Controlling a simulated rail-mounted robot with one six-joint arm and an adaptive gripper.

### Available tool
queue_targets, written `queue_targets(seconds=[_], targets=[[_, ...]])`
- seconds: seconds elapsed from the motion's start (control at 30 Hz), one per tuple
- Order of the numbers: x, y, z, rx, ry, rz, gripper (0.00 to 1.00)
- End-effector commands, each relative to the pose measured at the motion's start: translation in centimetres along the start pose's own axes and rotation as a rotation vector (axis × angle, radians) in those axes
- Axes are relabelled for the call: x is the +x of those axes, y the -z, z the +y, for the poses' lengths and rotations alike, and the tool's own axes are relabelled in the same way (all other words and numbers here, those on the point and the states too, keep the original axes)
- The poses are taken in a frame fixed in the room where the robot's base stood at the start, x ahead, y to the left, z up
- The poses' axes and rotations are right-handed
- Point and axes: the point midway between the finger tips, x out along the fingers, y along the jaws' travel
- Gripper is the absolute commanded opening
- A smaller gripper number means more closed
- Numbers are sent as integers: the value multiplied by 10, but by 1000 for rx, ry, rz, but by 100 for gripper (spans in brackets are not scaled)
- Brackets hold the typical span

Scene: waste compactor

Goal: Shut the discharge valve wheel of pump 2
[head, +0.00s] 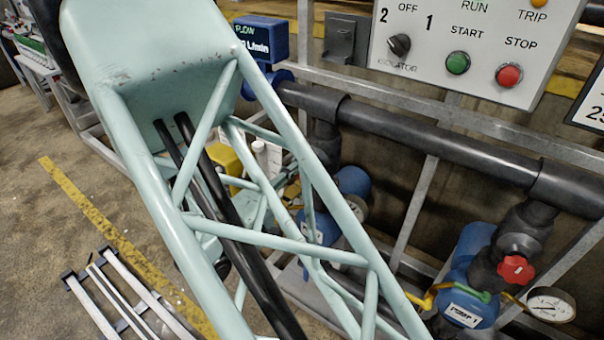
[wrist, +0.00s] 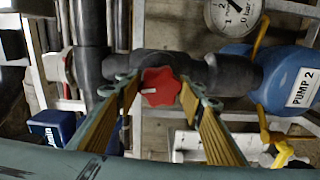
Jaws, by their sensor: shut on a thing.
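In the wrist view, a red lobed valve wheel (wrist: 162,80) sits on a dark pipe, left of the blue pump labelled PUMP 2 (wrist: 270,85). A short white mark on the wheel points left. My gripper (wrist: 158,90) has its two ochre-padded fingers on either side of the wheel and is shut on it. In the head view my arm's green lattice covers this wheel and the gripper. Another red wheel (head: 515,268) shows at lower right, by the blue pump labelled PUMP 1 (head: 468,308).
A pressure gauge (wrist: 234,12) is above the held wheel. Yellow handles (wrist: 265,128) are close to pump 2. A thick dark pipe (head: 430,130) and grey frame bars cross behind my arm. A control panel (head: 460,45) with green and red buttons is above.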

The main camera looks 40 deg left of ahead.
Motion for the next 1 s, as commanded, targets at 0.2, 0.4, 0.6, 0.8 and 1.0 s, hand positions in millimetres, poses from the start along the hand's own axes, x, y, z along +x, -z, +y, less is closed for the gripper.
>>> queue_targets(seconds=[0.2,0.4,0.6,0.8,1.0], targets=[[0,0,0,123,-1,0,25],[0,0,0,189,-1,0,25],[0,0,0,212,-1,0,25],[0,0,0,213,-1,0,25],[0,0,0,213,-1,0,42]])
